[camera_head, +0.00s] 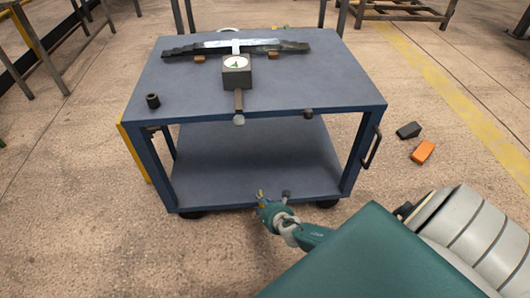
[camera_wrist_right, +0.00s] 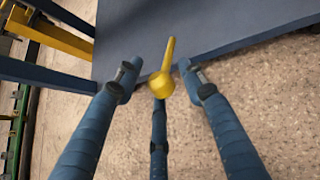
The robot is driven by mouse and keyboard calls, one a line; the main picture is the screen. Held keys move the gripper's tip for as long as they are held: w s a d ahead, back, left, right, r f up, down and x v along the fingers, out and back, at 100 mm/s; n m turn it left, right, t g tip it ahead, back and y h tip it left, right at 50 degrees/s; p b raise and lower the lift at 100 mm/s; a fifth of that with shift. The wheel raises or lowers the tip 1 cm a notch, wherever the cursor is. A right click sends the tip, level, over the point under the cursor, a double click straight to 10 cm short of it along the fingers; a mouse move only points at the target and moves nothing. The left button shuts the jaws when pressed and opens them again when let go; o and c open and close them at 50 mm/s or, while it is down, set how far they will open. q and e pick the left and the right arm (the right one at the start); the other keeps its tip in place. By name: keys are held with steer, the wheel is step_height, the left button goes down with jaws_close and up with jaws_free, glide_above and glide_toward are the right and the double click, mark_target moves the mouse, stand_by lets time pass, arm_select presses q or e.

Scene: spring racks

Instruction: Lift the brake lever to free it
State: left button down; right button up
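The yellow brake lever (camera_wrist_right: 164,72) shows at the lower front edge of the blue cart (camera_head: 250,190). It has a thin bar rising from a round, cup-like end. In the head view the lever (camera_head: 261,194) is small, at the front of the lower shelf. My right gripper (camera_wrist_right: 158,84) has its fingers spread, two at the sides and one below the lever's round end. I see gaps at the sides; contact with the lower finger is unclear. In the head view the right gripper (camera_head: 272,203) is low in front of the cart. My left gripper is not in view.
A stack of dark leaf springs (camera_head: 290,47) lies on the cart's top, with a dial gauge block (camera_head: 236,72) in front. A black cup-like part (camera_head: 152,100) is at the left. A black block (camera_head: 409,130) and an orange block (camera_head: 423,152) lie on the floor at right.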

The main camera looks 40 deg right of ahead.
steer(key=v, duration=1.1)
steer(key=shift+s+r, duration=0.25)
steer(key=shift+r, duration=0.05)
steer(key=shift+a, duration=0.1)
